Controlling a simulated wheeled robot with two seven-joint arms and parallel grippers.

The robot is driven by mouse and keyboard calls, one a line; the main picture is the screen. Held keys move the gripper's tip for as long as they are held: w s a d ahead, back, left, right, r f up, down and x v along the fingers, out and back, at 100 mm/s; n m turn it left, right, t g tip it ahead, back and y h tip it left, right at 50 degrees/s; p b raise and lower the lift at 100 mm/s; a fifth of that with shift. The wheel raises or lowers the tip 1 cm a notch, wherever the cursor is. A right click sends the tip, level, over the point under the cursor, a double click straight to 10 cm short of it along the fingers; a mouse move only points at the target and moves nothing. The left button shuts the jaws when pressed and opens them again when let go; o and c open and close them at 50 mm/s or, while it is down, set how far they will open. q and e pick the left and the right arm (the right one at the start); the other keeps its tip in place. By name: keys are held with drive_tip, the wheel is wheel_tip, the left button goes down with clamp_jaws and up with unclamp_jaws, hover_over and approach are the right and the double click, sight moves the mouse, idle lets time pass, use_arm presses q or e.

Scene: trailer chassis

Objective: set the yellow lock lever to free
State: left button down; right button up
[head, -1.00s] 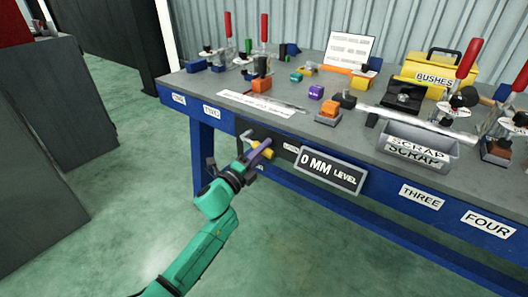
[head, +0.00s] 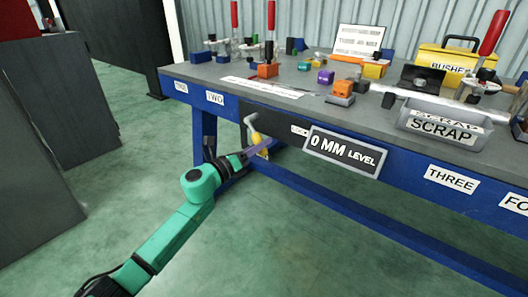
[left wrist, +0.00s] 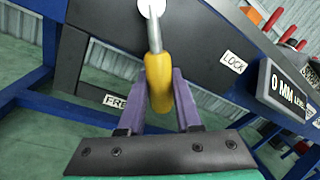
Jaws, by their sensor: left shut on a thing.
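The yellow lock lever (head: 259,140) hangs from a round pivot on the dark panel at the bench front, its handle pointing mostly down in the head view. My left gripper (head: 256,150) is shut on the handle. In the left wrist view the purple fingers (left wrist: 160,108) stand on both sides of the yellow handle (left wrist: 159,80). There the lever points between the FREE label (left wrist: 115,102) and the LOCK label (left wrist: 232,62), closer to FREE. In the head view the LOCK label (head: 299,130) is right of the lever. My right gripper is not in view.
The 0 MM LEVEL plate (head: 344,152) sticks out right of the lever. A blue leg (head: 203,133) and low crossbar (head: 350,206) frame open floor below. Clamps and coloured blocks stand on the bench top.

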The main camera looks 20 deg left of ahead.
use_arm(q)
drive_tip(key=shift+w+a+f+m+b, duration=0.2)
drive_tip(key=shift+a+f+m+b, duration=0.4)
drive_tip(key=shift+m+b, duration=0.3)
drive_tip(key=a+m+b, duration=0.1)
drive_tip(key=m+g+b, duration=0.1)
drive_tip(key=m, duration=0.1)
drive_tip(key=shift+w+a+f, duration=0.1)
drive_tip(key=shift+w+a, duration=0.25)
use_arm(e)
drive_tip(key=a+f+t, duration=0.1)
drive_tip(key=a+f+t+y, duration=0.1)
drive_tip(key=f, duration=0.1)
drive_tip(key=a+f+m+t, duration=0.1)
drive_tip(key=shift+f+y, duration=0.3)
use_arm(q)
drive_tip(key=shift+m+b, duration=0.3)
drive_tip(key=c, duration=0.6)
unclamp_jaws()
